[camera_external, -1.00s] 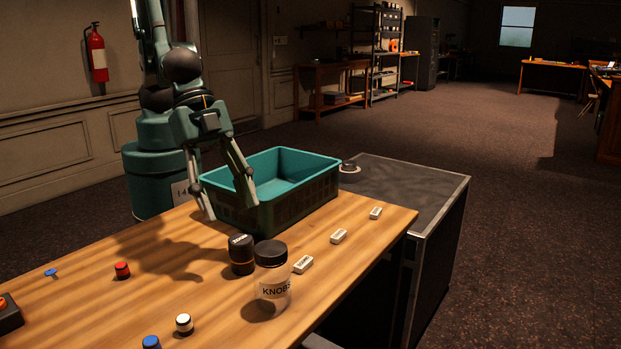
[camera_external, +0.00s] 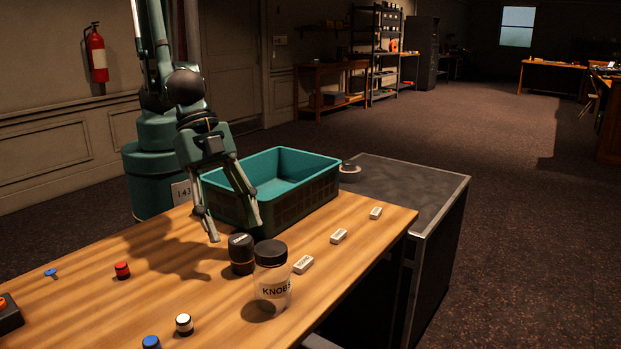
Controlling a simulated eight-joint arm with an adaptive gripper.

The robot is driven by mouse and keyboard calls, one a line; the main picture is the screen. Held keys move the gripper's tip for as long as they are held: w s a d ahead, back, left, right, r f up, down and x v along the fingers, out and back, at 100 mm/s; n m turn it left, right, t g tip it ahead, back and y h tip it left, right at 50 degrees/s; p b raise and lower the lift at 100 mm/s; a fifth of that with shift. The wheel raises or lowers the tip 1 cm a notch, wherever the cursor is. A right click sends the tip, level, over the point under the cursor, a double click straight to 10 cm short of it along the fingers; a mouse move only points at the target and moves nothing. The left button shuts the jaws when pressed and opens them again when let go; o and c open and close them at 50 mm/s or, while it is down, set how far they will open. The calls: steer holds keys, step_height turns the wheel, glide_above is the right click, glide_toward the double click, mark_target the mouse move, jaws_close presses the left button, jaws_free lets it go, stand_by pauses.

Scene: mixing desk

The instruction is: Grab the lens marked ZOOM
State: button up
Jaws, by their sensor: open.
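A short black cylinder, the lens (camera_external: 241,255), stands upright on the wooden table, with pale lettering on its top edge that is too small to read surely. My gripper (camera_external: 235,231) is open and empty, its two fingers pointing down. It hangs just above and slightly left of the lens, in front of the teal crate. One fingertip is near the lens's upper right in the picture, the other to its left. I cannot tell if either touches it.
A clear jar labelled KNOBS (camera_external: 272,282) with a black lid stands close at the lens's right. The teal crate (camera_external: 318,194) is behind. Small white labelled blocks (camera_external: 303,264) line the right edge. A red knob (camera_external: 122,270), white knob (camera_external: 184,323) and blue knob (camera_external: 151,342) lie left and front.

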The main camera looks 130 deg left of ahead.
mark_target(250, 273)
steer(key=shift+w+f, duration=0.3)
steer(key=shift+f, duration=0.25)
steer(key=shift+f, duration=0.1)
steer(key=shift+b+x, duration=0.75)
steer(key=shift+x, duration=1.75)
steer(key=shift+c, duration=0.4)
steer(key=c, duration=1.1)
